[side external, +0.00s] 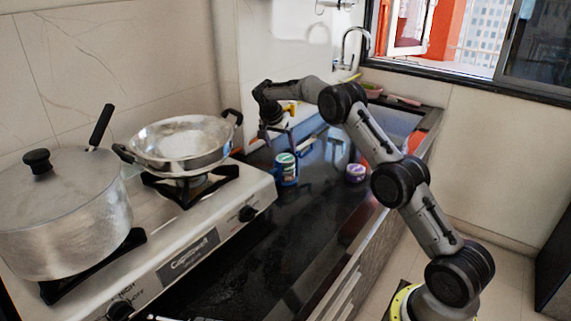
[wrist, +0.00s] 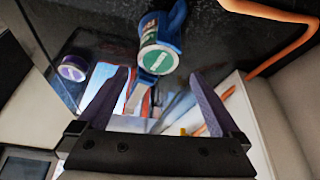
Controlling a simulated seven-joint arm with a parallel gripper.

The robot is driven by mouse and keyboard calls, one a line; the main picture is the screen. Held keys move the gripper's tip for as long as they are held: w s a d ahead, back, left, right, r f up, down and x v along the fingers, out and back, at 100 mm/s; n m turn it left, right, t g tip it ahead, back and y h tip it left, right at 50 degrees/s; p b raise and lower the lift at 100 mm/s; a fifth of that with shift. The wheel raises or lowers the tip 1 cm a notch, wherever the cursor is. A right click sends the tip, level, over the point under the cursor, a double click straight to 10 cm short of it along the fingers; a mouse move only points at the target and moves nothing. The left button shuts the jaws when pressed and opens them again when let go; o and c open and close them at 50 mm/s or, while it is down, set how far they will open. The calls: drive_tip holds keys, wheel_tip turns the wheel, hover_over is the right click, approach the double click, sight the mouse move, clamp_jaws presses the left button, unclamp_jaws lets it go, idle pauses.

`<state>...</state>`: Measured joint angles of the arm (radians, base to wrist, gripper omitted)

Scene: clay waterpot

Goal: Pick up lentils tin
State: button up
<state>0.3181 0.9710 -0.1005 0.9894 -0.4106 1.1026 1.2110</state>
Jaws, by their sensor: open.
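A tin with a green and white lid (side external: 286,160) stands on the dark counter beside the stove. It also shows in the wrist view (wrist: 157,60), near the top middle. A smaller purple tin (side external: 356,172) stands to its right, and shows at the left in the wrist view (wrist: 74,69). The labels are too small to read, so I cannot tell which is the lentils tin. My gripper (side external: 270,137) is open and empty, above the counter behind the green-lidded tin. In the wrist view its two fingers (wrist: 160,74) are spread apart, with the green lid beyond and between their tips.
A blue object (wrist: 176,18) is right against the green-lidded tin. The stove (side external: 215,225) with a metal pan (side external: 180,143) and a lidded pot (side external: 65,215) is on the left. A sink tap (side external: 356,45) is at the back. The counter's front stretch is clear.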

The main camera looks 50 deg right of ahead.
sight(285, 158)
drive_tip(key=x, duration=0.8)
drive_tip(key=shift+s+d, duration=0.15)
drive_tip(key=shift+c, duration=0.3)
drive_tip(key=shift+r, duration=0.15)
drive_tip(key=c, duration=1.4)
